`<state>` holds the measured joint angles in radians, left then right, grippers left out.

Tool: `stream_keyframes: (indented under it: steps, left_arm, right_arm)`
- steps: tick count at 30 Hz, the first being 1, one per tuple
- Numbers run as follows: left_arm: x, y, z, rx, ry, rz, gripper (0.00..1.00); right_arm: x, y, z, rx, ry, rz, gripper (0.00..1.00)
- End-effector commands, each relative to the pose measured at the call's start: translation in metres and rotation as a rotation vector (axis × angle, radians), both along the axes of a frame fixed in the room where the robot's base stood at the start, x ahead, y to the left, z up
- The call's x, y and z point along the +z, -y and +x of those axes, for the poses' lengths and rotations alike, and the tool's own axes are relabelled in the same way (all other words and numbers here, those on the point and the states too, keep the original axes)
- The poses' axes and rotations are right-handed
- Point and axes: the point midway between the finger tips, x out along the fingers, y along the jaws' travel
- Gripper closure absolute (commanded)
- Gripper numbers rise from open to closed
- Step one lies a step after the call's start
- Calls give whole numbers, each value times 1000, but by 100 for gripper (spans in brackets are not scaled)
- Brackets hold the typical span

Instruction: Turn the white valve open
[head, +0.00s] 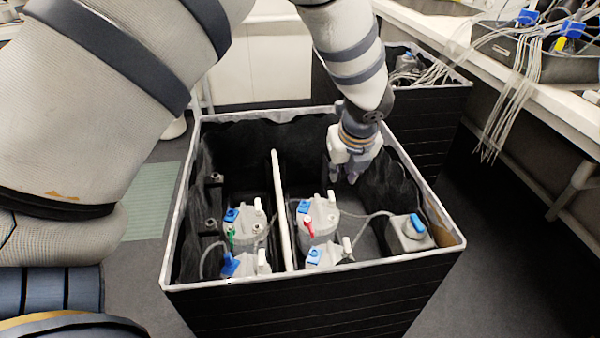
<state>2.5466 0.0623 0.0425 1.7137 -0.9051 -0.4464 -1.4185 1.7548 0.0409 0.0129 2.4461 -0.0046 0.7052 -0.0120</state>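Inside a black, white-rimmed box (165,240), clear-lidded vessels stand on both sides of a white divider (280,210). Several small white upright pieces show on their lids. One white piece (331,196) is on the right rear vessel (320,215), and another white piece (347,243) is on the right front one. I cannot tell which is the white valve or how far it is turned. My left gripper (343,177) points down inside the box, behind and slightly right of the right rear vessel. Its fingers look apart and empty. My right gripper is not in view.
A red valve (308,227) and a green valve (231,237) sit beside blue fittings. The box walls and divider rise around the vessels. A bench (560,110) is at right.

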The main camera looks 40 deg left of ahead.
Motion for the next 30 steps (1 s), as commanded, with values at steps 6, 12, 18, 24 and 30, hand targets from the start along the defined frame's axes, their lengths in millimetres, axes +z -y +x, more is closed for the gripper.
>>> stream_keyframes:
  steps: [6, 12, 18, 24, 30]
  left_arm:
    - [-24, 2, -1, -110, -54, 38, 80]
    - [-75, -12, 11, -108, -56, 37, 80]
    - [-107, -24, 22, -106, -49, 36, 80]
    - [-114, -27, 26, -105, -44, 36, 80]
    - [-113, -27, 26, -106, -43, 35, 84]
  right_arm:
    - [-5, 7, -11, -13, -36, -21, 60]
    - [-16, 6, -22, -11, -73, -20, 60]
    - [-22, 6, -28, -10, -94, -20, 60]
    - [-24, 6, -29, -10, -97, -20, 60]
    - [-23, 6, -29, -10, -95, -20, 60]
